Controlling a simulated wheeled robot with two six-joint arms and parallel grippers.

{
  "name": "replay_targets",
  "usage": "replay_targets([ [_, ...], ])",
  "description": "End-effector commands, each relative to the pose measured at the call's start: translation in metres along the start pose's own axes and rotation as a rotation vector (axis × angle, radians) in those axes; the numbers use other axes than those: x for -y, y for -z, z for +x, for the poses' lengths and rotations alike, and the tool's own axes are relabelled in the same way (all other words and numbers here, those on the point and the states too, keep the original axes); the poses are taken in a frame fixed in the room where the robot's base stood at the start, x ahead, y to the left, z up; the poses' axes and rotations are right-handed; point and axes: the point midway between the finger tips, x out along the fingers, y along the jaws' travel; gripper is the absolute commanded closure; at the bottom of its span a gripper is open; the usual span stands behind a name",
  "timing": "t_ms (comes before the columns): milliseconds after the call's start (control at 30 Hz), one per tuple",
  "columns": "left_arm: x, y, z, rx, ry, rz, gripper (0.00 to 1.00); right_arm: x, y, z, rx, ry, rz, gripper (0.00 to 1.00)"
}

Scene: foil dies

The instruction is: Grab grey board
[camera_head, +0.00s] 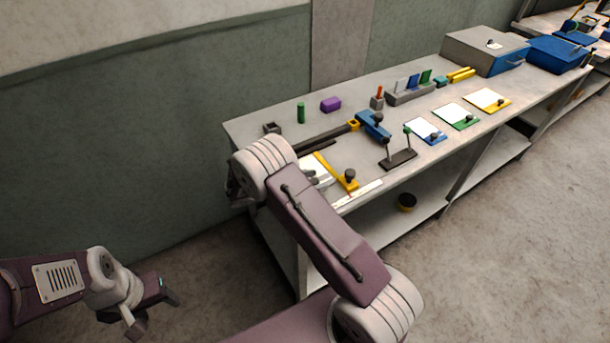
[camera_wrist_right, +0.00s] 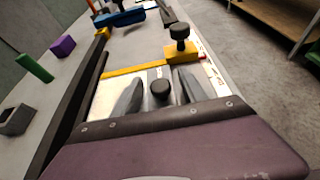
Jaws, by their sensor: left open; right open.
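A pale grey-white board (camera_wrist_right: 107,98) with a black knob (camera_wrist_right: 160,88) lies on the workbench under my right gripper, in the right wrist view. The two fingers of my right gripper (camera_wrist_right: 162,80) are open, one on each side of the knob; I cannot tell if they touch it. In the head view the board (camera_head: 316,174) shows only partly, as my right arm covers its near left side and the gripper's fingers. My left gripper (camera_head: 152,308) is open and empty, low at the left, away from the bench.
A yellow bar (camera_head: 333,171) with a black knob lies along the board. A long dark rail with a blue clamp (camera_head: 373,125) runs behind. Blue (camera_head: 425,131), green (camera_head: 457,116) and yellow (camera_head: 488,100) boards lie to the right. A green cylinder (camera_head: 301,113) and purple block (camera_head: 331,104) stand behind.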

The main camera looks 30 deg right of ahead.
Motion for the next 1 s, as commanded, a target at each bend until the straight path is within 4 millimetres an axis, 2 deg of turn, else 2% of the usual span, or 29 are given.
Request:
replay_targets([
  [200, 0.0, 0.0, 0.0, 0.0, 0.0, 0.0, 0.45, 0.0, 0.0, 0.002, 0.0, -0.001, 0.0, 0.5],
  [233, 0.0, 0.0, 0.0, 0.0, 0.0, 0.0, 0.45, 0.0, 0.0, 0.002, 0.0, -0.001, 0.0, 0.55],
  [400, 0.0, 0.0, 0.0, 0.0, 0.0, 0.0, 0.45, 0.0, 0.0, 0.002, 0.0, -0.001, 0.0, 1.0],
  [767, 0.0, 0.0, 0.0, 0.0, 0.0, 0.0, 0.45, -0.001, -0.003, 0.001, 0.001, -0.002, 0.002, 1.0],
  [867, 0.0, 0.0, 0.0, 0.0, 0.0, 0.0, 0.45, -0.001, -0.012, -0.003, 0.0, -0.002, 0.005, 1.0],
  [1000, 0.0, 0.0, -0.001, 0.0, 0.0, 0.0, 0.45, -0.001, -0.037, -0.014, 0.001, -0.003, 0.006, 1.0],
])
